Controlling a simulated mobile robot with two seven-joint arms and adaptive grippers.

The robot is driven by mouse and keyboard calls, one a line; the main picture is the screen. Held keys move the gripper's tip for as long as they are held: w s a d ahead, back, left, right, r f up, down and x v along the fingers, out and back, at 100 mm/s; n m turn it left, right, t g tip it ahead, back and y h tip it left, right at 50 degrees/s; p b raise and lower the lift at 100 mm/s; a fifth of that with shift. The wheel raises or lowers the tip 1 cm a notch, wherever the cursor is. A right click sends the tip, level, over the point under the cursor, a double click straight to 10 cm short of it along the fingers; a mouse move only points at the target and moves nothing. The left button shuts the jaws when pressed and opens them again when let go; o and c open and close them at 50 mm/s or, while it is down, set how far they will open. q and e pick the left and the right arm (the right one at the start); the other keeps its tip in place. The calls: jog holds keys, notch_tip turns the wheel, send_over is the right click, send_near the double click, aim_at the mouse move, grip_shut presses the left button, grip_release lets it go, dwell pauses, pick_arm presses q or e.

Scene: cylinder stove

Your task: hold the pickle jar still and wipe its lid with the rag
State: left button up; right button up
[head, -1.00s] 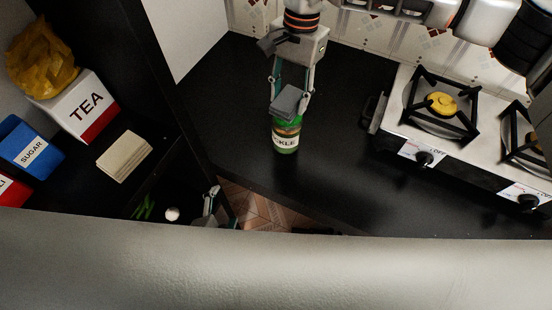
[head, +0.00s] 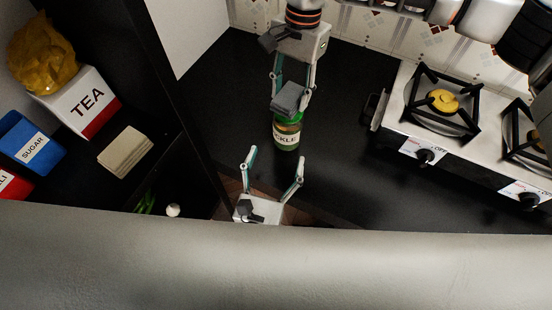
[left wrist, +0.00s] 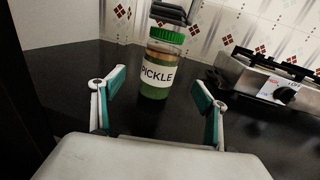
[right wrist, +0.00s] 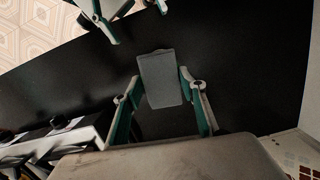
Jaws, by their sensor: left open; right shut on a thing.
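The pickle jar (head: 285,139) stands upright on the black counter, with a green lid and a white label. It also shows in the left wrist view (left wrist: 157,74), between my left fingers. My left gripper (head: 277,158) is open and empty in front of the jar, its fingers pointing towards it and apart from it. My right gripper (head: 292,93) is shut on the grey rag (head: 289,97), above the jar. The rag covers part of the lid in the head view and shows flat in the right wrist view (right wrist: 161,80). I cannot tell whether it touches the lid.
A stove (head: 398,112) with burners and knobs stands to the right. The shelf at left holds a tea box (head: 84,106), a blue sugar box (head: 31,146) and a beige block (head: 125,152). The counter (head: 225,95) around the jar is clear.

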aim_at(289, 123)
pick_arm(q)
jog(key=w+d, duration=0.1)
jog(key=w, duration=0.6)
jog(key=w+d, duration=0.1)
jog(key=w, duration=0.3)
jog(key=shift+w+d, duration=0.3)
jog(key=shift+w, duration=0.05)
jog(key=shift+c, duration=0.5)
jog(key=c, duration=1.6)
jog(key=shift+c, duration=0.2)
